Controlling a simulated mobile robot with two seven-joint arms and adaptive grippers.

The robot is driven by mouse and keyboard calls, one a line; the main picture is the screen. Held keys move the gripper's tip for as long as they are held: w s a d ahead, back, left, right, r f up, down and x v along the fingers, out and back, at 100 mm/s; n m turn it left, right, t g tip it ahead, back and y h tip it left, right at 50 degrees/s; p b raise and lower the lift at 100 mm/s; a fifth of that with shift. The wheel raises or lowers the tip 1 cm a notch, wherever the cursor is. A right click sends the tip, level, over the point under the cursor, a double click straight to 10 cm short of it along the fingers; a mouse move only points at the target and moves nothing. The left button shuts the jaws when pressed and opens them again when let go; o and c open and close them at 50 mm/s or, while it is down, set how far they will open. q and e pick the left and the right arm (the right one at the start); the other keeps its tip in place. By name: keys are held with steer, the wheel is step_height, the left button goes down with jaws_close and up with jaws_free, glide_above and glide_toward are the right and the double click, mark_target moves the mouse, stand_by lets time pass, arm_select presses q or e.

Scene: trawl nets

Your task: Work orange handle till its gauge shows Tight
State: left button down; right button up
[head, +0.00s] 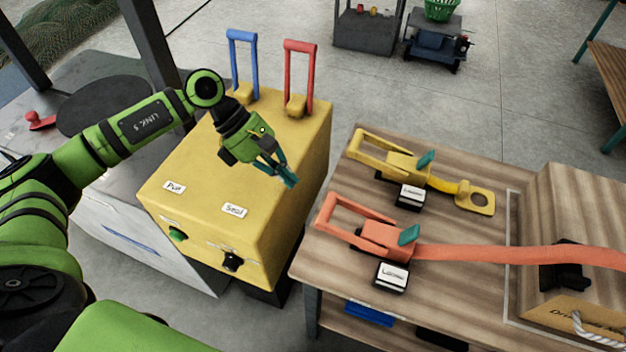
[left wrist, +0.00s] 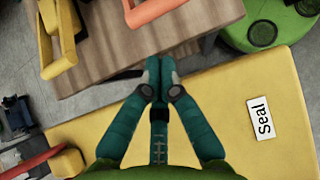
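A teal tab sits on the body. Its gauge (head: 392,275) is a white label on a black block; the small word looks like "Loose". An orange strap (head: 500,254) runs right from it. In the left wrist view, part of the orange handle (left wrist: 152,10) shows at the top. My left gripper (head: 288,180) hangs over the yellow cabinet, left of the handle and apart from it. Its teal fingertips (left wrist: 158,70) meet, with nothing between them. My right gripper is out of view.
A similar yellow ratchet (head: 400,165) with its own gauge (head: 410,196) lies behind the orange one. The yellow cabinet (head: 290,150) carries blue (head: 243,65) and red (head: 300,75) levers and "Pull" and "Seal" labels. A wooden box (head: 585,210) stands at the bench's right.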

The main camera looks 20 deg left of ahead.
arm_select(q)
steer(key=p+x, duration=0.1)
steer(key=x, duration=0.2)
steer(key=p+x, duration=0.1)
steer(key=x, duration=0.2)
steer(key=p+x, duration=0.1)
steer(key=x, duration=0.1)
steer(key=shift+s+d+f, duration=0.2)
steer(key=shift+s+d, duration=0.15)
steer(key=shift+d, duration=0.05)
steer(key=shift+d+f, duration=0.25)
steer(key=shift+f, duration=0.15)
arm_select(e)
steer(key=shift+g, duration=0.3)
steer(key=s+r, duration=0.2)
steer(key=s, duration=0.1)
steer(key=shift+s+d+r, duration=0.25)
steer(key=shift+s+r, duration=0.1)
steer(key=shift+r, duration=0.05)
